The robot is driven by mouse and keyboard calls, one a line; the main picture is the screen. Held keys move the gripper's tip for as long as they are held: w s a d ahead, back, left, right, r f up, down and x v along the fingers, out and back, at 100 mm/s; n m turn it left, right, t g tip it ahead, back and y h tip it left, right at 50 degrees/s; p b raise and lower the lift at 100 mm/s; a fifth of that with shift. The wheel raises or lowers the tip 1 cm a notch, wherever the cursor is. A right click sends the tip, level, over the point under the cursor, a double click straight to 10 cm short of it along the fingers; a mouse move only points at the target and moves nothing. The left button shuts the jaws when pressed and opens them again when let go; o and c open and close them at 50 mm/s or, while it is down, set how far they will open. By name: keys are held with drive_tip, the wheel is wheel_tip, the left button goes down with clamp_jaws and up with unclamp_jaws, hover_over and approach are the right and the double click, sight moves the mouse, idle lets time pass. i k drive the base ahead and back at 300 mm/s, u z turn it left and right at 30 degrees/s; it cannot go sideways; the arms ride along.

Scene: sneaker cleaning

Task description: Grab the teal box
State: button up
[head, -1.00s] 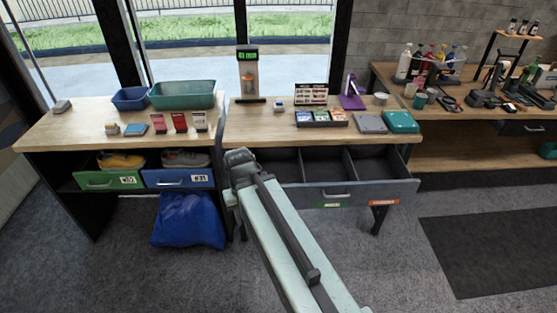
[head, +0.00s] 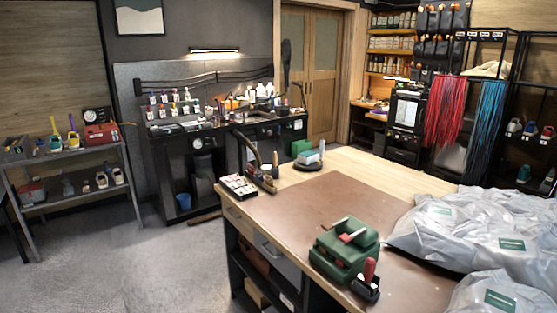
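I see no box that is clearly teal in the head view now. A small green box-like thing (head: 301,148) stands behind the far edge of the wooden workbench, too small to make out well. A dark green machine (head: 343,250) with a red-topped handle stands on the front of the bench's brown mat. My gripper and arm are out of view.
The wooden workbench (head: 283,197) fills the middle and right, with grey-white plastic bags (head: 470,228) on its right side. A metal shelf cart (head: 72,166) stands left, a black tool station (head: 185,165) behind. Grey floor (head: 150,255) at left is clear.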

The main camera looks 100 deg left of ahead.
sight(309, 158)
drive_tip(key=u, duration=4.2)
drive_tip(key=i, duration=6.7)
